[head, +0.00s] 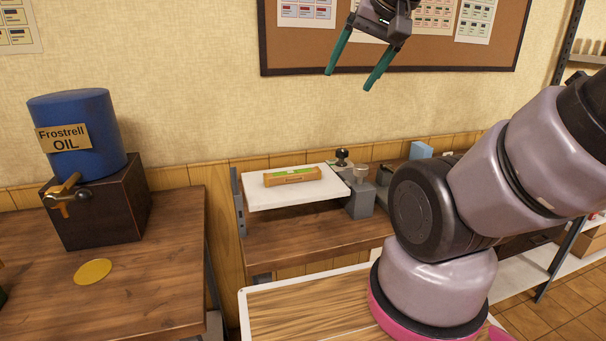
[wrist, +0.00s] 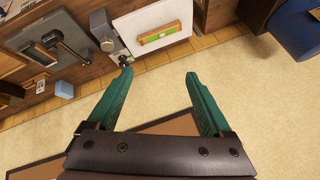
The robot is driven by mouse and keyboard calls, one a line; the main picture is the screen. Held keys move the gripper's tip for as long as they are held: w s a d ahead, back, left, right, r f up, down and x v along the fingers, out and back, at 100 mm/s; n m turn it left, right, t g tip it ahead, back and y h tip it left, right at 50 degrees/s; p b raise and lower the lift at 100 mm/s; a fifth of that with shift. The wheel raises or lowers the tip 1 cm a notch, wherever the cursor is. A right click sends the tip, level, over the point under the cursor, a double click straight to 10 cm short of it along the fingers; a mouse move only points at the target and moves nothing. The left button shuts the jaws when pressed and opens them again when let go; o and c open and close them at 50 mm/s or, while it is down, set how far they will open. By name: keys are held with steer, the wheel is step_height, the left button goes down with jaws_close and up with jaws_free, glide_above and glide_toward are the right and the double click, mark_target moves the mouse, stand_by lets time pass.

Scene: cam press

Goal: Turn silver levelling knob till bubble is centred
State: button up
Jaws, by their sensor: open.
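The silver levelling knob (head: 361,171) sits on a grey block (head: 359,201) at the right end of a white plate (head: 262,199). In the wrist view it seems to be the pale round top (wrist: 107,46) beside the plate. A wooden spirit level (head: 292,177) with a green window lies on the plate; it also shows in the wrist view (wrist: 159,37). Its bubble is too small to make out. My gripper (head: 348,81) is open and empty, high above the bench in front of the pinboard, well apart from the knob.
A black knob (head: 342,157) stands close behind the silver one. A light blue box (head: 421,150) is farther right. At left, a blue oil drum (head: 95,150) with a brass tap rests on a dark block. The air between my gripper and the plate looks clear.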

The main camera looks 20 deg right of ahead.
steer(key=w+d+f+n+g+h, duration=0.1)
steer(key=w+d+f+g+h, duration=0.35)
steer(key=w, duration=0.55)
steer(key=n+g+y, duration=0.3)
glide_toward(361, 166)
steer(key=shift+t+h, duration=0.25)
steer(key=f, duration=0.9)
steer(key=shift+s+a+f, duration=0.15)
steer(key=shift+s+f, duration=0.05)
